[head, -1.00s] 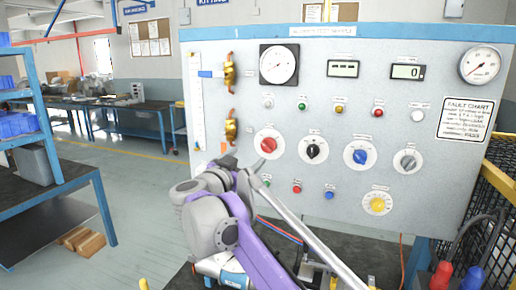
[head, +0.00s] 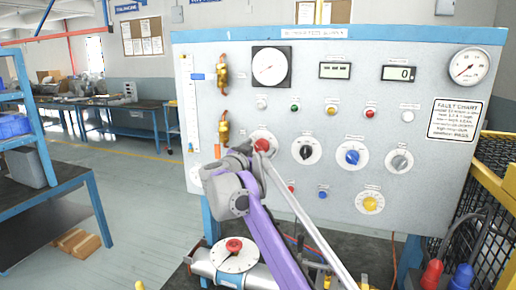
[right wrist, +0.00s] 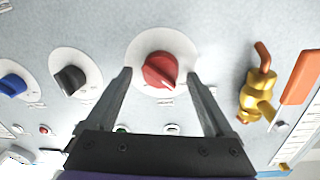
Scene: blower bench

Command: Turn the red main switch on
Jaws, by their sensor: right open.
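The red main switch (head: 262,145) is a red knob on a round white plate on the upright panel, partly covered by my right gripper in the head view. In the right wrist view the red knob (right wrist: 160,70) shows whole, its grip ridge slanted. My right gripper (right wrist: 159,77) is open and empty, with one finger on each side of the knob in that view. The fingers look spread wider than the knob; whether they reach its depth I cannot tell. In the head view the right gripper (head: 245,151) is at the knob's lower left. My left gripper is not in view.
A black knob (head: 306,151), a blue knob (head: 352,157) and a grey knob (head: 399,161) sit right of the switch. A brass valve (head: 224,130) is to its left. A pipe with a red-knobbed dial (head: 234,246) lies below. A yellow cage (head: 497,180) stands at the right.

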